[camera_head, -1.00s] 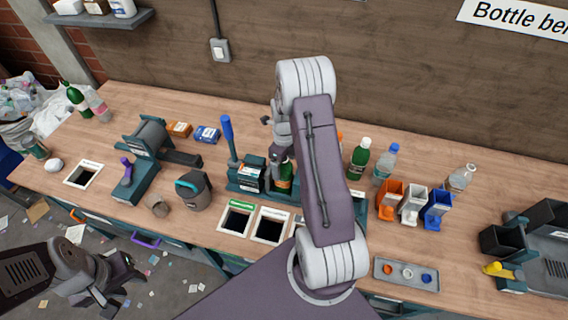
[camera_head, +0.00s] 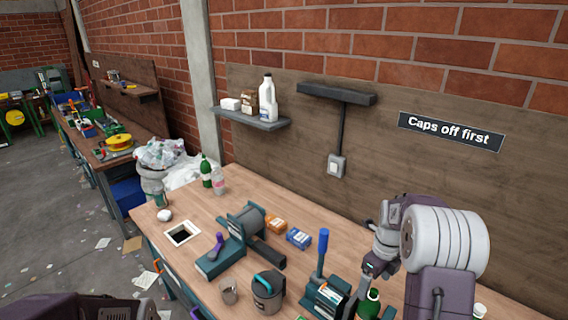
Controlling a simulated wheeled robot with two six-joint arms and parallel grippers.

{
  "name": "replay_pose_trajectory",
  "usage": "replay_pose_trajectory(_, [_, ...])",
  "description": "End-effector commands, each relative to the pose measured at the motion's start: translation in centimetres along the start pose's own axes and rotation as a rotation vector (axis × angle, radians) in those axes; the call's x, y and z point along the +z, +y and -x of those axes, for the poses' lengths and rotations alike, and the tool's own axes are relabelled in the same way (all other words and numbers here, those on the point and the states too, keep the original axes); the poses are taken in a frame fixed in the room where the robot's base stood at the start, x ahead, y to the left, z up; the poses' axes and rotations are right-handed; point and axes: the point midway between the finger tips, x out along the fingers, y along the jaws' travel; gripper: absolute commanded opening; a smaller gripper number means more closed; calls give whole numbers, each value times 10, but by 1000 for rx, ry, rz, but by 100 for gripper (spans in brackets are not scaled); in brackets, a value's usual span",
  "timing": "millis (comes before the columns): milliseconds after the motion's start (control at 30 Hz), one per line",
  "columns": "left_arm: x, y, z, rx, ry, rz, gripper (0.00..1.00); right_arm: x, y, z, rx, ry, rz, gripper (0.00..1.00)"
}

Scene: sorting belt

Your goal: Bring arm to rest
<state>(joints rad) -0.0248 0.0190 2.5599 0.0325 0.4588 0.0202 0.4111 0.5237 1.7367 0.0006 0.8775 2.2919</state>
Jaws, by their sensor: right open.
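My right gripper (camera_head: 371,277) is at the lower right in the head view, reached by my arm from the right edge. Its jaws are open and point down, just above or behind a green bottle (camera_head: 370,304). The bottle stands beside a teal clamp device (camera_head: 326,300) with a blue lever; its lower part is cut off by the frame. Whether the fingers touch the bottle I cannot tell. Only a dark part of my left arm shows at the bottom left edge; its fingers are out of view.
The wooden bench (camera_head: 190,212) carries a teal lever press (camera_head: 240,235), a grey canister (camera_head: 267,290), a metal cup (camera_head: 229,291), and orange (camera_head: 275,225) and blue (camera_head: 299,238) boxes. A wall shelf (camera_head: 250,119) holds containers.

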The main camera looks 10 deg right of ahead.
Motion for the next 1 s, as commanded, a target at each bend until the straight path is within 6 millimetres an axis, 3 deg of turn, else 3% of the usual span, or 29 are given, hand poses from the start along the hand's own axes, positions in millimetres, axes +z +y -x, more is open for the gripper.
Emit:
replay_pose_trajectory(67, [1, 0, -8, 0, 0, 0, 36, 19, 12, 8, -29, -27, 56, 85])
replay_pose_trajectory(167, [2, 0, -19, 0, 0, 0, 36, 31, 62, 16, -35, -40, 176, 85])
replay_pose_trajectory(200, [2, 0, -23, 0, 0, 0, 36, 29, 86, 14, -35, -43, 274, 85])
replay_pose_trajectory(300, [3, -1, -28, 0, 0, 0, 36, 17, 134, 8, -43, -49, 660, 85])
replay_pose_trajectory(500, [4, -1, -34, 0, 0, 0, 36, -20, 188, -15, -67, -47, 1461, 85])
replay_pose_trajectory(700, [4, -1, -34, 0, 0, 0, 36, -54, 207, -37, -80, -23, 2240, 85])
replay_pose_trajectory(800, [4, -1, -34, 0, 0, 0, 36, -51, 205, -39, -117, -10, 2493, 85])
replay_pose_trajectory(1000, [4, -1, -34, 0, 0, 0, 36, -48, 204, -38, -141, 5, 2679, 85])
